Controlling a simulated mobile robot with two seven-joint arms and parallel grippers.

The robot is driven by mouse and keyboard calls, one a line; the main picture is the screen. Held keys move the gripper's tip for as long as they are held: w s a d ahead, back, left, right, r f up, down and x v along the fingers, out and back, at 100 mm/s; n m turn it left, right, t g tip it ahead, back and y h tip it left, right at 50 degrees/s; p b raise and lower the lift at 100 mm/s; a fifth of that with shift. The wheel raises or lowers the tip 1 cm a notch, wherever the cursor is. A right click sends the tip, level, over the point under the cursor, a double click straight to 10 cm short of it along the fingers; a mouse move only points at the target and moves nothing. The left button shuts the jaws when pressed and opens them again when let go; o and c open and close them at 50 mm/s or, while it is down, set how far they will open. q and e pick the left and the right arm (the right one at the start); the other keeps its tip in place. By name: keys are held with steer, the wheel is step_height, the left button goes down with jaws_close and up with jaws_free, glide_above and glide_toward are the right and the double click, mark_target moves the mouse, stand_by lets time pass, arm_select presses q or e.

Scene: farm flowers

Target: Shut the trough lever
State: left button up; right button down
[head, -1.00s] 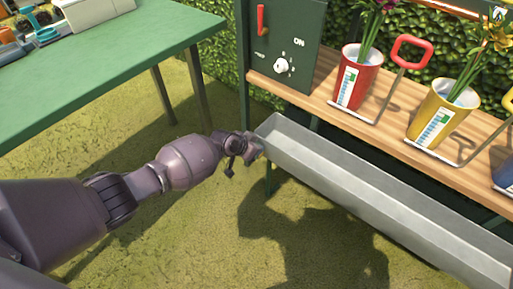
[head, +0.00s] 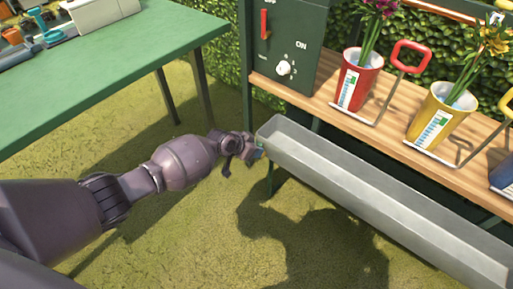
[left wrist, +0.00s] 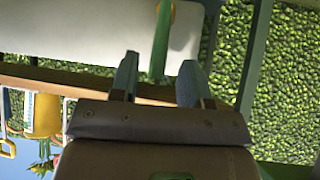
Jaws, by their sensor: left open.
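The grey metal trough (head: 390,205) runs diagonally below the wooden shelf. My left gripper (head: 257,149) is at its near-left end; exact contact is unclear in the head view. In the left wrist view, which looks upside down, my left gripper (left wrist: 158,80) is open. A green bar (left wrist: 161,45) with a yellowish round end shows beyond and between its fingers, in front of the pale trough side (left wrist: 80,32). I cannot tell whether this bar is the lever or a leg. My right gripper is not in view.
A green panel (head: 318,50) with a red switch handle (head: 264,24) and a white knob (head: 284,68) stands behind the trough. Red (head: 360,80) and yellow (head: 440,116) flower buckets stand on the shelf (head: 395,127). A green table (head: 120,65) is at left. Grass is open below.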

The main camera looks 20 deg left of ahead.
arm_select(q)
steer(key=p+v, duration=0.2)
steer(key=v, duration=0.6)
steer(key=shift+p, duration=0.3)
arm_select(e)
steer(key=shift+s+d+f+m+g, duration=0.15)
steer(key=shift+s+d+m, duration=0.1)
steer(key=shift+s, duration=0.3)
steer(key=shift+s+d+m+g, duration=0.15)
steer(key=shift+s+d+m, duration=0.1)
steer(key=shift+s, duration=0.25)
arm_select(q)
steer(key=shift+d, duration=0.1)
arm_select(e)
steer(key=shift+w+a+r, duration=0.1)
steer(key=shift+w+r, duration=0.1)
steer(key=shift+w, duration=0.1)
